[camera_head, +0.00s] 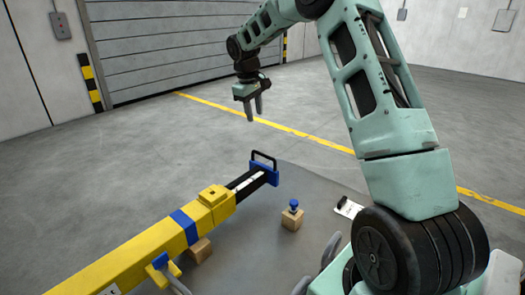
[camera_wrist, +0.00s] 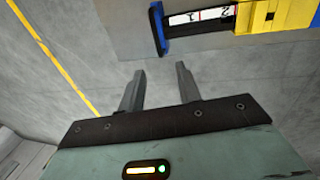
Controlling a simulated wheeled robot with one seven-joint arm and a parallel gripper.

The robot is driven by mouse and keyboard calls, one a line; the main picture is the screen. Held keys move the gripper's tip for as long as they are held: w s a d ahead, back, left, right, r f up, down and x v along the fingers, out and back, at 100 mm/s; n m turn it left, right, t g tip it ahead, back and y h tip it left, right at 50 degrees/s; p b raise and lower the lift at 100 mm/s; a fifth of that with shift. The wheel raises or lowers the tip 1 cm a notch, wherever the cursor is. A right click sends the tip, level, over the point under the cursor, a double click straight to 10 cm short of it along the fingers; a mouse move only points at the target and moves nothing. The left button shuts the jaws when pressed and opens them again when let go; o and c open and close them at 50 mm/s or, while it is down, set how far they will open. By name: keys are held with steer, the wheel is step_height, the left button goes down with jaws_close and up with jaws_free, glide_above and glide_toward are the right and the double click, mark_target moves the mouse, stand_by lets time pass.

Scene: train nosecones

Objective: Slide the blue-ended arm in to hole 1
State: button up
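The blue-ended arm (camera_head: 248,182) is a black bar with a blue end plate and a black handle loop. It sticks out of the yellow beam (camera_head: 130,252), which has a blue band. In the wrist view the blue end (camera_wrist: 159,30) is at the top, and the bar beside it carries white labels marked 1 and 2 (camera_wrist: 200,17). My gripper (camera_head: 254,108) is raised beyond the blue end, apart from it. In the wrist view its fingers (camera_wrist: 158,80) are spread with nothing between them. No hole can be made out clearly.
A wooden block with a blue knob (camera_head: 292,215) stands on the grey table (camera_head: 255,255) right of the beam. A white card with a black item (camera_head: 347,208) lies at the table's right. A yellow floor line (camera_head: 310,137) crosses behind. The air around my gripper is free.

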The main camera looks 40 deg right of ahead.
steer(key=d, duration=0.1)
steer(key=p, duration=0.5)
glide_toward(263, 155)
steer(key=f, duration=0.2)
steer(key=d+f, duration=0.1)
steer(key=f, duration=0.2)
steer(key=d+f, duration=0.1)
steer(key=f, duration=0.1)
steer(key=shift+w+f, duration=0.2)
steer(key=shift+f, duration=0.15)
steer(key=shift+a, duration=0.1)
jaws_close()
steer(key=a+b, duration=0.1)
steer(key=a, duration=0.1)
steer(key=a+b, duration=0.1)
steer(key=a, duration=0.2)
steer(key=s+a, duration=0.1)
steer(key=a, duration=0.2)
steer(key=shift+a+b, duration=0.25)
steer(key=shift+b, duration=0.15)
